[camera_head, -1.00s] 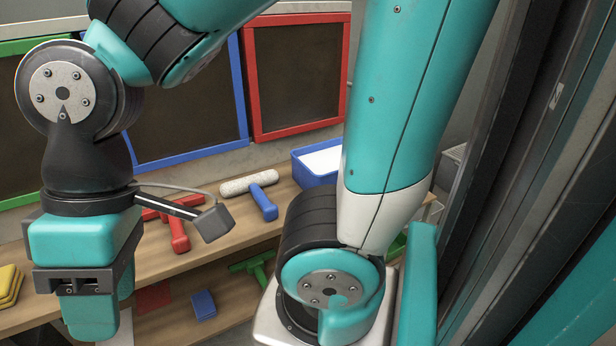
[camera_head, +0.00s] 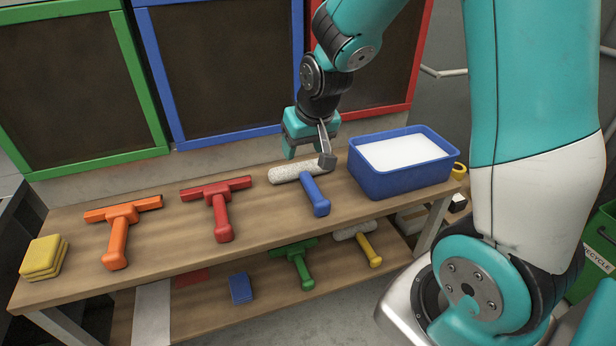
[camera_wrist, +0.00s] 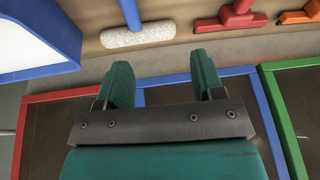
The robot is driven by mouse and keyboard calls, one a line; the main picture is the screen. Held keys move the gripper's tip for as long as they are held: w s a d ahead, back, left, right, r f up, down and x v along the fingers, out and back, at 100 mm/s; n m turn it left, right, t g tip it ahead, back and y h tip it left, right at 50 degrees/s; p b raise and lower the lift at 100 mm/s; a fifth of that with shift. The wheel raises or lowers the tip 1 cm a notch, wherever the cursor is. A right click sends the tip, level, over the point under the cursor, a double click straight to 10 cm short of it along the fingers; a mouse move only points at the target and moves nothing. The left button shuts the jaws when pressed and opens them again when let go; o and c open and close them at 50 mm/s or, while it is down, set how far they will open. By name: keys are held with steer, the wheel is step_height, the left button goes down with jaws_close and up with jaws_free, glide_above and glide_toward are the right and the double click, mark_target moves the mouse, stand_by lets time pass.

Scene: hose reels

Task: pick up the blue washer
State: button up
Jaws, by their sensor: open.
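The blue washer (camera_head: 316,196) lies on the top shelf of the wooden bench, its fluffy white sleeve across the back and its blue handle pointing to the front. My gripper (camera_head: 303,148) is open and empty, above and behind the white sleeve, close to the back wall. In the wrist view my gripper (camera_wrist: 162,72) has its two teal fingers spread, with nothing between them. The washer (camera_wrist: 138,36) shows there beyond the fingers, up and to the left, with its blue handle at the top edge.
A blue tub (camera_head: 390,183) of white stuff stands right of the washer. A red squeegee (camera_head: 221,212), an orange squeegee (camera_head: 117,237) and yellow sponges (camera_head: 42,257) lie to the left. The lower shelf holds a green squeegee (camera_head: 302,268) and a yellow-handled washer (camera_head: 366,248). Framed boards line the wall.

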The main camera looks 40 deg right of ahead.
steer(key=m+h, duration=0.1)
glide_toward(310, 181)
steer(key=x, duration=0.2)
steer(key=p+x, duration=0.1)
steer(key=x, duration=0.2)
steer(key=shift+w+a, duration=0.2)
steer(key=shift+a, duration=0.1)
steer(key=shift+d+p+x, duration=0.15)
steer(key=shift+p+x, duration=0.2)
steer(key=shift+x, duration=1.1)
steer(key=shift+d+p+x, duration=0.1)
steer(key=shift+p+x, duration=0.2)
steer(key=shift+x, duration=1.2)
steer(key=shift+s+f, duration=0.2)
steer(key=c, duration=1)
steer(key=shift+r, duration=0.1)
step_height(310, 181, up, 20)
steer(key=b, duration=0.1)
steer(key=shift+b, duration=0.3)
steer(key=shift+r, duration=0.1)
